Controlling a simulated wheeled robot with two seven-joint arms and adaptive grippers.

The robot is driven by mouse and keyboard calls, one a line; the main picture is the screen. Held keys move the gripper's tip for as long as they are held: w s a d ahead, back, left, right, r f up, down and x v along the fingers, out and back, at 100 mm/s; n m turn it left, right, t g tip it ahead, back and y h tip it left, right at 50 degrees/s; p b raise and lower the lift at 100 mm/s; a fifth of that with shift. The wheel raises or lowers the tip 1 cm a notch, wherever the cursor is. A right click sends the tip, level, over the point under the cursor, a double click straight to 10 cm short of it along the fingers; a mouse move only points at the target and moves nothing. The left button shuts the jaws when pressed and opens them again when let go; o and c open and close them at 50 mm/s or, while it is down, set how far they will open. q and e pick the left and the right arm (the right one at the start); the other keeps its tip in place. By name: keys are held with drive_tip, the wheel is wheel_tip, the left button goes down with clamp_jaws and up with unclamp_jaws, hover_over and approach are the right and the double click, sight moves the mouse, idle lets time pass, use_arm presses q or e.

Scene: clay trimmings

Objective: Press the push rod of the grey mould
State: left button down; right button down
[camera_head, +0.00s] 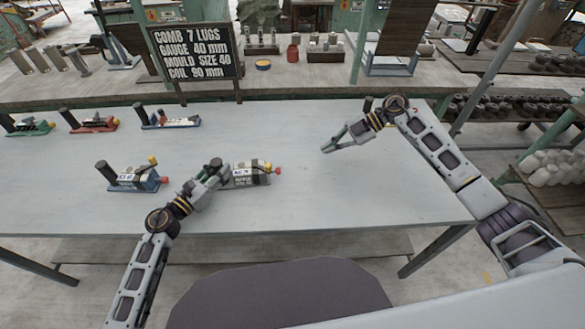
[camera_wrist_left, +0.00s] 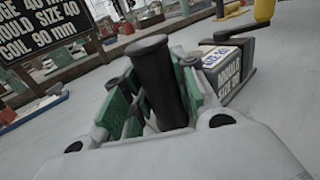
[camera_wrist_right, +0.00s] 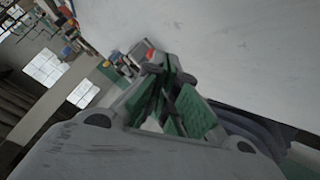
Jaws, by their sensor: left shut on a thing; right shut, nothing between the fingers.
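The grey mould (camera_head: 243,181) lies on the pale table, with a black upright handle at its left end, a yellow part on top and a red-tipped push rod (camera_head: 277,170) sticking out at its right end. My left gripper (camera_head: 216,168) is shut on the black handle (camera_wrist_left: 158,75), which stands between the green pads in the left wrist view. The labelled side of the mould (camera_wrist_left: 230,72) shows beyond it there. My right gripper (camera_head: 327,147) is shut and empty, above the table, to the right of the red tip and farther back, apart from it.
A blue mould (camera_head: 137,182) stands left of my left gripper. Green (camera_head: 30,127), red (camera_head: 93,124) and another blue mould (camera_head: 170,122) line the back left. A black sign (camera_head: 195,55) reads comb 7 lugs, mould size 40.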

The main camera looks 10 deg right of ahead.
sight(278, 171)
drive_tip(key=shift+s+a+n+h, duration=0.15)
drive_tip(key=shift+s+n+h, duration=0.1)
drive_tip(key=shift+n, duration=4.6)
drive_tip(key=shift+s+a+n+h, duration=0.2)
drive_tip(key=shift+n+h, duration=0.1)
drive_tip(key=shift+n, duration=4.5)
drive_tip(key=shift+s+a+n+h, duration=0.1)
drive_tip(key=shift+s+n+h, duration=0.15)
drive_tip(key=shift+n, duration=4.6)
drive_tip(key=x, duration=1.1)
drive_tip(key=shift+w+a+r, duration=0.1)
drive_tip(key=shift+a+r, duration=0.25)
drive_tip(key=shift+a, duration=1.35)
